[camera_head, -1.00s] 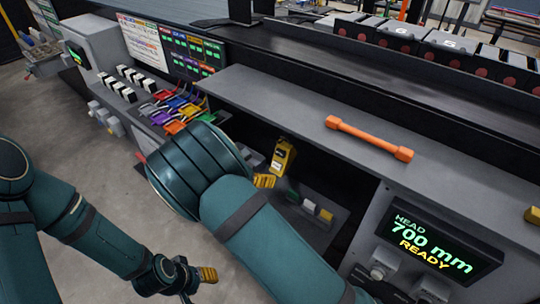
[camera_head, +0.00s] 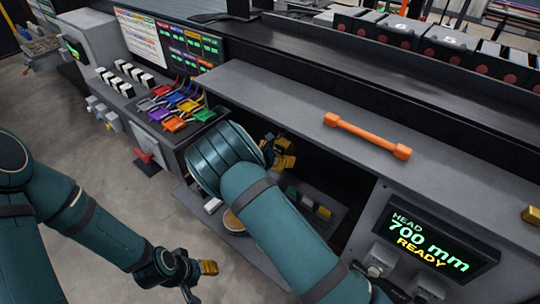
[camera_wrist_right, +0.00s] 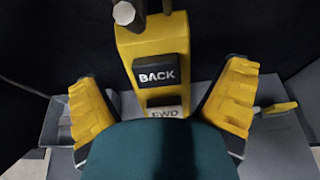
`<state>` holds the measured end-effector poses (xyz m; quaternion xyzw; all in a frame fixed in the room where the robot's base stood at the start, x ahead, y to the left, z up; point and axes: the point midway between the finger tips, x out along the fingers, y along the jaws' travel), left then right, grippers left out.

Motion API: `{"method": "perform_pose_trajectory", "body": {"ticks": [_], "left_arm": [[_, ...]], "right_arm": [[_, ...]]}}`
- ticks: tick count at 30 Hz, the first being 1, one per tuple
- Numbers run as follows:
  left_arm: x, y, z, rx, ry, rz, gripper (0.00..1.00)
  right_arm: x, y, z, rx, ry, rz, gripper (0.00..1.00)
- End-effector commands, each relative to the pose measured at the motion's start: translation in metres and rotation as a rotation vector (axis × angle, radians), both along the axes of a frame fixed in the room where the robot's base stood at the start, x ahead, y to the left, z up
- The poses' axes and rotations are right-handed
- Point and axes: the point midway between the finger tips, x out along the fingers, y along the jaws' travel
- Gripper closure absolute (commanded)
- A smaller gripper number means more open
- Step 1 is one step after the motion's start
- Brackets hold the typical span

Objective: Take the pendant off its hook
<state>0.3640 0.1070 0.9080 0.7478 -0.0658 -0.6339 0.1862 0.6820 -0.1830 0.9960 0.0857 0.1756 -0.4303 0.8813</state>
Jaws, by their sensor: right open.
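The pendant (camera_wrist_right: 124,45) is a yellow box with a dark BACK button and a pale FWD button. In the right wrist view it is upright, with grey metal fittings at its top; its lower end is hidden by my teal wrist. My right gripper (camera_wrist_right: 163,80) is open, one yellow finger on each side of the pendant with gaps between. In the head view my right gripper (camera_head: 278,153) is under the shelf, where finger and pendant yellow are hard to tell apart. My left gripper (camera_head: 192,275) is low at the bottom left, away from the pendant, its jaws unclear.
A grey shelf (camera_head: 265,95) with an orange bar (camera_head: 366,135) overhangs the pendant's bay. A display panel (camera_head: 432,240) stands to the right. Coloured connectors (camera_head: 180,108) and white switches are to the left. A lower tray with small blocks (camera_head: 315,205) lies beneath.

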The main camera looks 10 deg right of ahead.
Motion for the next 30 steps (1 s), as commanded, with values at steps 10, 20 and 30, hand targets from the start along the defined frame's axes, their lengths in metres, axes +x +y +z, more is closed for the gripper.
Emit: {"method": "perform_pose_trajectory", "body": {"ticks": [10, 20, 30], "left_arm": [[0.0, 0.0, 0.001, 0.0, 0.0, 0.0, 0.53], [0.0, 0.0, 0.001, 0.0, 0.0, 0.0, 0.53], [0.0, 0.0, 0.001, 0.0, 0.0, 0.0, 0.53]], "right_arm": [[0.013, -0.016, -0.008, -0.001, -0.001, 0.0, 0.04], [0.013, -0.016, -0.008, 0.0, 0.0, 0.0, 0.42], [0.013, -0.016, -0.007, -0.001, -0.002, 0.0, 0.83]]}}
